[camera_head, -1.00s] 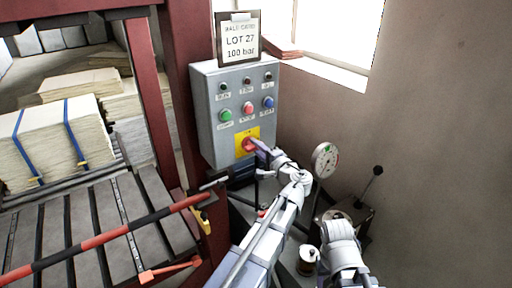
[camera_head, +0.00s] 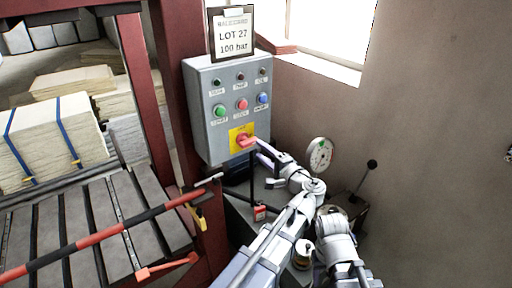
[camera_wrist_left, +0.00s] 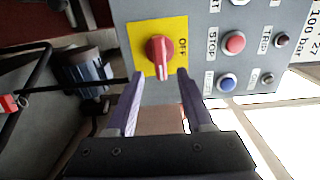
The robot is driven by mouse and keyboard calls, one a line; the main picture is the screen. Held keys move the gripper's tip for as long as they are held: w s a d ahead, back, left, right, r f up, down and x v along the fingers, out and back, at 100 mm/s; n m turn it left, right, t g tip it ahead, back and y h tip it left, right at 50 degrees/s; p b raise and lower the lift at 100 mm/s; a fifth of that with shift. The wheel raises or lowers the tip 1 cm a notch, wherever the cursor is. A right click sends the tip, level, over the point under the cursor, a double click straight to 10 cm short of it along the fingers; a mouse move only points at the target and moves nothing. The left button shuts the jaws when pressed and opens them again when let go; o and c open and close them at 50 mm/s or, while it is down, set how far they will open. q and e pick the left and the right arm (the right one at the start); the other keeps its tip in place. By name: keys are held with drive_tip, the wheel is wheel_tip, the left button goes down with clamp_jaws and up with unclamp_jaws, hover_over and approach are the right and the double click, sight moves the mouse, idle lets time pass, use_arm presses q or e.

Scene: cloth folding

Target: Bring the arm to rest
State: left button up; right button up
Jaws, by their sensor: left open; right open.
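The grey control panel (camera_head: 205,130) carries a red rotary knob (camera_head: 245,141) on a yellow plate (camera_head: 236,132). My left gripper (camera_head: 260,145) is just right of the knob in the head view. My right gripper is not visible.
A gauge (camera_head: 319,155) and a black-knobbed lever (camera_head: 371,165) stand right of my left arm. A red-and-black bar (camera_head: 100,236) crosses the slatted bed at left. A plain wall (camera_head: 440,120) closes the right.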

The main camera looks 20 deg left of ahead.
use_arm(q)
drive_tip(key=shift+s+d, duration=0.35)
drive_tip(key=shift+d, duration=0.05)
drive_tip(key=s+a+f+n+g+h, duration=0.2)
drive_tip(key=s+f+n+g+h, duration=0.15)
drive_tip(key=s+f, duration=0.45)
drive_tip(key=s+a+f+n+g+h, duration=0.25)
drive_tip(key=s+f+g+h, duration=0.25)
drive_tip(key=f, duration=0.6)
drive_tip(key=s+d+f+m+g+h, duration=0.1)
drive_tip(key=s+d+h, duration=0.1)
drive_tip(key=s+d, duration=0.3)
drive_tip(key=s+d+f+m+g+h, duration=0.1)
drive_tip(key=s+d, duration=0.4)
drive_tip(key=d, duration=0.7)
drive_tip(key=shift+s+f+g+h, duration=0.2)
drive_tip(key=shift+f+g+h, duration=0.2)
drive_tip(key=shift+h, duration=0.35)
drive_tip(key=shift+c, duration=0.4)
